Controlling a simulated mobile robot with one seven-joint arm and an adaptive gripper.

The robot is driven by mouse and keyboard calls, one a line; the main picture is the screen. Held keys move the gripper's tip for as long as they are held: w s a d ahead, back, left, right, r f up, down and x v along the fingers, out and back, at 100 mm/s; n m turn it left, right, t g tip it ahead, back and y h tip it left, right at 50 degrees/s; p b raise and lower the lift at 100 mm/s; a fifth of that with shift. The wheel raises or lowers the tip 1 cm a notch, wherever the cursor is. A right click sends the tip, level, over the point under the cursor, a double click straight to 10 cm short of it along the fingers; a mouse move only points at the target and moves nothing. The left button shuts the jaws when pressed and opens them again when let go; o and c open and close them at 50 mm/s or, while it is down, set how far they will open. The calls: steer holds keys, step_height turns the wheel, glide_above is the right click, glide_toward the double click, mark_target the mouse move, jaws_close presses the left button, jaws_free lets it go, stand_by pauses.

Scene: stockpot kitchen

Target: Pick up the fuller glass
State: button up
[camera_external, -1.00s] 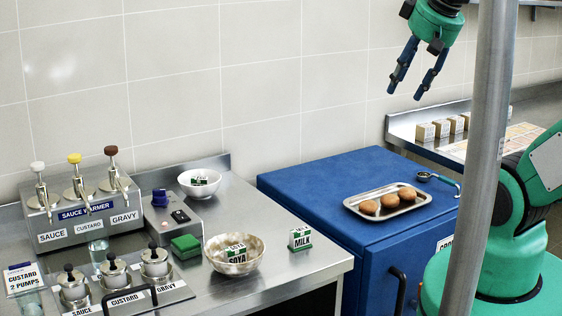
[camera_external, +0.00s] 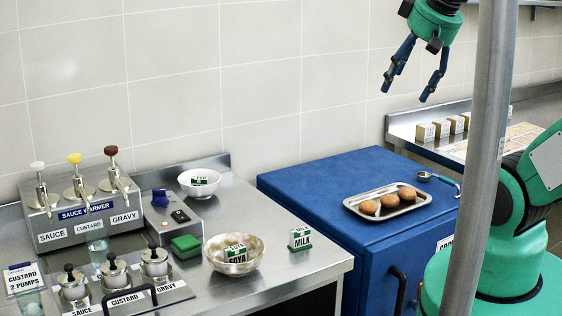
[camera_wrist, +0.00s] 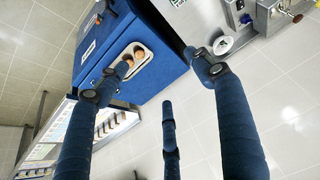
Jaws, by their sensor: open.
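A clear glass (camera_external: 97,250) stands on the steel counter between the sauce warmer and the lidded pots. A second glass (camera_external: 30,303) is at the lower left corner, partly hidden by the custard card and cut off by the picture edge. I cannot tell which glass is fuller. My gripper (camera_external: 405,92) is open and empty, high above the blue cabinet and far to the right of both glasses. Its spread blue fingers also show in the wrist view (camera_wrist: 150,85), with nothing between them. I cannot make out either glass there.
The sauce warmer (camera_external: 85,208) with pump handles and the lidded pots (camera_external: 114,272) crowd the glasses. A front bowl (camera_external: 222,262), back bowl (camera_external: 186,186), green block (camera_external: 186,246) and milk box (camera_external: 300,239) stand rightward. A tray (camera_external: 352,203) of buns lies on the blue cabinet (camera_external: 320,172).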

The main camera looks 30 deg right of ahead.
steer(key=w+a+r+n+g+y+p, duration=0.1)
steer(key=w+a+r+p, duration=0.2)
steer(key=w+a, duration=0.65)
steer(key=w+a+r+n+g+p, duration=0.1)
steer(key=w+a+r+p, duration=0.45)
steer(key=w, duration=0.75)
steer(key=w+a+f+g+p, duration=0.1)
steer(key=w+a+f, duration=0.35)
steer(key=a, duration=0.35)
steer(key=w+a+f+g+p, duration=0.1)
steer(key=w+a+f, duration=0.2)
steer(key=w+a, duration=0.45)
steer(key=a+f+n+p, duration=0.1)
steer(key=a+f+p, duration=0.2)
steer(key=a+f, duration=0.8)
steer(key=a+f+n+g+h+p, duration=0.1)
steer(key=a+f+p, duration=0.2)
steer(key=a+f, duration=0.8)
steer(key=a, duration=0.7)
steer(key=shift+s+f+g, duration=0.25)
steer(key=shift+g, duration=0.05)
steer(key=shift+a+f, duration=0.1)
